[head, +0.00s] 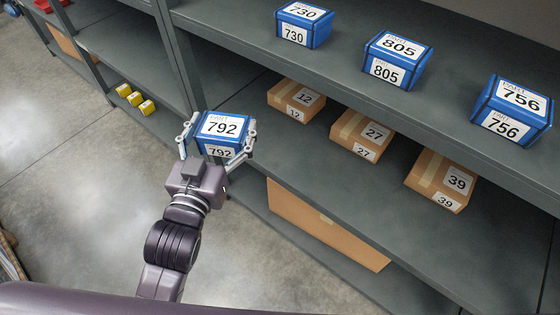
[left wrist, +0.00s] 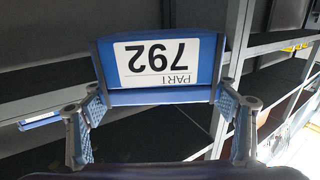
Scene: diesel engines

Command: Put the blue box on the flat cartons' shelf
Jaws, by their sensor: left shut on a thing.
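The blue box marked 792 (head: 223,122) is gripped by my left gripper (head: 219,142), one finger on each side. It is held in front of the shelf rack, near the left end of the middle shelf (head: 245,118). In the left wrist view the box (left wrist: 168,62) sits between the two fingers, its label upside down. Flat brown cartons marked 12 (head: 296,98), 27 (head: 361,132) and 39 (head: 441,180) stand in a row on that middle shelf. My right gripper is not in view.
Blue boxes 730 (head: 304,25), 805 (head: 397,60) and 756 (head: 512,110) stand on the shelf above. A large brown carton (head: 325,228) lies on the lowest shelf. Small yellow boxes (head: 135,98) stand left of the upright. The middle shelf is bare left of carton 12.

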